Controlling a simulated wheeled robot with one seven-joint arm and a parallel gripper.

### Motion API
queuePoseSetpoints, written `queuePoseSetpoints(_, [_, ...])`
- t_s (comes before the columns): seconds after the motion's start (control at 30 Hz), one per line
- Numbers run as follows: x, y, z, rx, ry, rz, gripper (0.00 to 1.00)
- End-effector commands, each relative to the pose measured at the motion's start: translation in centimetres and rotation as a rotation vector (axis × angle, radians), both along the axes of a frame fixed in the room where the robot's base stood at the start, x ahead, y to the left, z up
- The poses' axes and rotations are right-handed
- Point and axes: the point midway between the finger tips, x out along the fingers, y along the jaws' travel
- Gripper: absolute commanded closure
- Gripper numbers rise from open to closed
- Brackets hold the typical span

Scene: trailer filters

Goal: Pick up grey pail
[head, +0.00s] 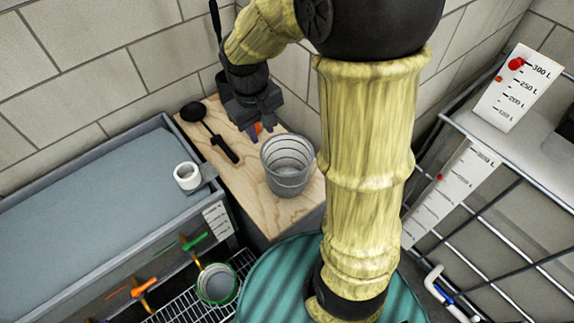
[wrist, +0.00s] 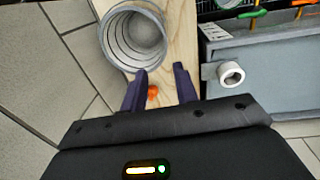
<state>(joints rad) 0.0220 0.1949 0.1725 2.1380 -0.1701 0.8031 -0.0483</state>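The grey pail (head: 286,181) is a ribbed, open-topped metal bucket standing upright on the wooden worktop (head: 236,181). In the wrist view the pail (wrist: 134,38) is at the upper left, beyond the fingertips. My gripper (head: 260,130) is above the worktop, behind and left of the pail in the head view. In the wrist view my gripper (wrist: 160,73) has its two purple fingers apart, with nothing held between them. The left fingertip appears close to the pail's rim; I cannot tell whether they touch.
A small orange object (wrist: 152,92) shows between the fingers in the wrist view. A black ladle-like utensil (head: 208,131) lies left of the pail. A white roll (head: 187,176) sits at the grey tank's (head: 95,212) edge. A green-rimmed bucket (head: 217,284) is below. Block walls stand behind.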

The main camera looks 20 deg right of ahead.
Motion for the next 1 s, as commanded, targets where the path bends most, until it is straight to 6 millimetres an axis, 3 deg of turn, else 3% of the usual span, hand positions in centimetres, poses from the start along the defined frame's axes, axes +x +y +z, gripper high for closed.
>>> queuePoseSetpoints(0.37, [0.0, -0.1, -0.5, -0.002, 0.004, 0.001, 0.7])
queuePoseSetpoints(1.0, [0.2, -0.9, -10.6, -0.002, 0.006, 0.001, 0.7])
